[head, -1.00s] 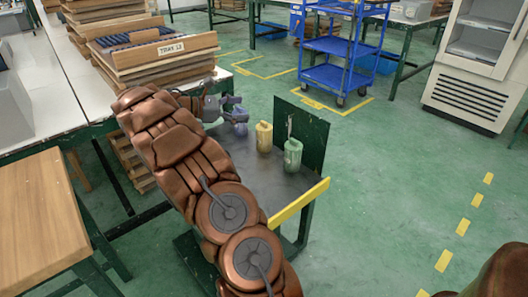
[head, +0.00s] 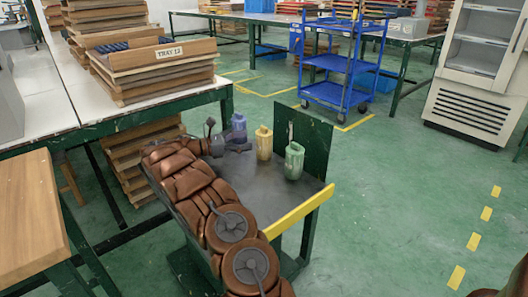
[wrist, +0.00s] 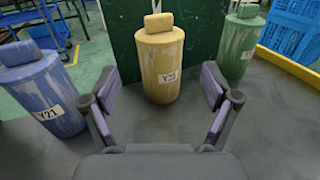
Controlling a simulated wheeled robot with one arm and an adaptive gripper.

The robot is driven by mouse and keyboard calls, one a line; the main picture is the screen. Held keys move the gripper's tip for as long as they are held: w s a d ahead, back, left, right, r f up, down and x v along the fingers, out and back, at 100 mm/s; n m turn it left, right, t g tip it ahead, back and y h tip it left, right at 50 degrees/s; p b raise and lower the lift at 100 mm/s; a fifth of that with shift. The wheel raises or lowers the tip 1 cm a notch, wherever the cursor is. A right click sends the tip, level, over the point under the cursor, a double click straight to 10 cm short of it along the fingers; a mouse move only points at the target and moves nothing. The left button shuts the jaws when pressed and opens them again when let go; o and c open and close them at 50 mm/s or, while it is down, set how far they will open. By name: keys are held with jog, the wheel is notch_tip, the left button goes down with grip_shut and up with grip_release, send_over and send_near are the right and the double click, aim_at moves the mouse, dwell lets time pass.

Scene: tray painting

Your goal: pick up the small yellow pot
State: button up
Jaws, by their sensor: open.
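The small yellow pot (head: 264,143) stands upright on the dark cart top (head: 262,186), between a blue pot (head: 238,128) and a green pot (head: 294,160). In the wrist view the yellow pot (wrist: 160,62) carries a label reading Y23 and stands straight ahead, just beyond the fingertips. My gripper (wrist: 160,95) is open and empty, its two fingers spread to either side of the space in front of the yellow pot. In the head view my gripper (head: 222,140) is low over the cart, left of the yellow pot and partly hidden by my arm.
The blue pot (wrist: 45,88) is close to my left finger; the green pot (wrist: 240,45) is beyond my right finger. A dark green panel (head: 304,140) rises behind the pots. A yellow edge (head: 298,210) borders the cart. Stacked wooden trays (head: 155,72) sit on the bench at left.

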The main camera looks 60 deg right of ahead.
aim_at(257, 146)
notch_tip(257, 146, down, 4)
jog(key=shift+r+b, duration=0.2)
jog(key=shift+b, duration=0.3)
jog(key=b+x, duration=0.2)
jog(key=x, duration=0.5)
jog(key=shift+s+d+r+b, duration=0.1)
jog(key=shift+s+d+b, duration=0.1)
jog(key=shift+b, duration=0.1)
jog(key=shift+c, duration=0.2)
jog(key=c, duration=0.9)
jog(key=shift+r, duration=0.1)
